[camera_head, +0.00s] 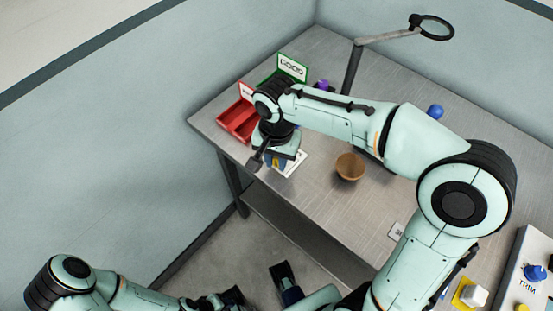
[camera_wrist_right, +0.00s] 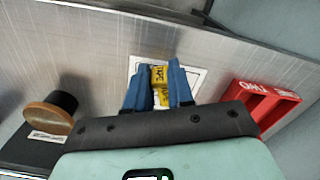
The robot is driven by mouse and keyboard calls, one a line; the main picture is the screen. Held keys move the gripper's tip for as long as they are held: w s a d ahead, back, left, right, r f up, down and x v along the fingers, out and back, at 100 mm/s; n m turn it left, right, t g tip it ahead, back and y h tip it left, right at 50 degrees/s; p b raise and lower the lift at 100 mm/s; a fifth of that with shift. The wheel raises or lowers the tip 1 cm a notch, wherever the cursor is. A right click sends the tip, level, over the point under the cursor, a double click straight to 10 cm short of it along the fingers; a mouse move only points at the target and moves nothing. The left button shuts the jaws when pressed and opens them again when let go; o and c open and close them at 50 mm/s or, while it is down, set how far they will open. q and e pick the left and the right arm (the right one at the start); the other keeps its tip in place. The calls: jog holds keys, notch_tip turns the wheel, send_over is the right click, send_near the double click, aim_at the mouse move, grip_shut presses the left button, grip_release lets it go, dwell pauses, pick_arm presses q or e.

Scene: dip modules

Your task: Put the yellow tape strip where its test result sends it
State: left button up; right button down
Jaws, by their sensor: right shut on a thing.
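The yellow tape strip (camera_wrist_right: 160,76), with dark lettering, is between the blue fingers of my right gripper (camera_wrist_right: 160,92) in the right wrist view. The gripper is shut on it, over or on a white card (camera_wrist_right: 195,77) on the table; I cannot tell whether the strip touches the card. In the head view the right gripper (camera_head: 278,161) is low over the table's left part, and my wrist hides most of it. A red tray (camera_head: 237,121) and a green-framed GOOD sign (camera_head: 291,68) stand behind it.
The red tray shows at right in the right wrist view (camera_wrist_right: 262,101). A brown bowl-like thing (camera_head: 349,168) stands right of the gripper. A lamp-like ring (camera_head: 432,27) on an arm, a blue knob (camera_head: 435,111) and a purple thing (camera_head: 322,86) stand farther back. My right arm crosses the table.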

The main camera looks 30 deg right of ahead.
aim_at(277, 159)
jog(key=shift+f, duration=0.2)
jog(key=shift+f, duration=0.15)
jog(key=c, duration=1)
grip_release()
jog(key=shift+r, duration=0.2)
notch_tip(277, 159, up, 12)
jog(key=p, duration=0.2)
jog(key=shift+p, duration=0.3)
